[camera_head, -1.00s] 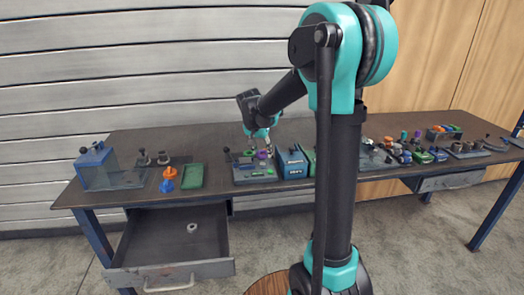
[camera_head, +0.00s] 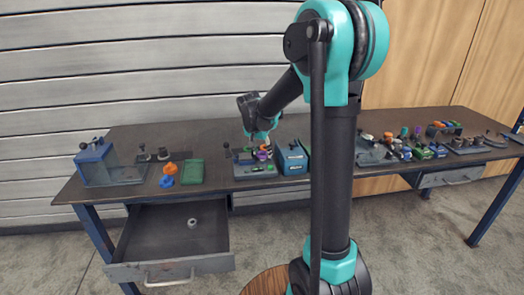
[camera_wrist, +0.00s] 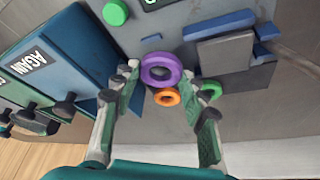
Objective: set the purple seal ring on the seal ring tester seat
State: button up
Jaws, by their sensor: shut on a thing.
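The purple seal ring (camera_wrist: 161,70) is between the fingertips of my gripper (camera_wrist: 163,77) in the wrist view. The gripper is shut on it. It is held over the grey tester (camera_wrist: 140,35), which has a green button and a small display; the tester also shows in the head view (camera_head: 256,170). An orange ring (camera_wrist: 167,97) lies just below the purple ring in the wrist view, and a green ring (camera_wrist: 212,89) is to its right, partly behind the right finger. I cannot tell which part of the tester is the seat, or whether the purple ring touches anything.
A blue box (camera_wrist: 60,55) with lit word panels stands close beside the gripper; it also shows in the head view (camera_head: 292,158). A green tray (camera_head: 192,172) and a blue-framed fixture (camera_head: 105,165) are to the left. An open drawer (camera_head: 165,240) hangs below.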

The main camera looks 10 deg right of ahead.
aim_at(262, 154)
jog(key=shift+f, duration=0.5)
dwell(0.4)
jog(key=o, duration=1)
jog(key=shift+o, duration=0.5)
jog(key=o, duration=0.3)
jog(key=shift+r, duration=3.55)
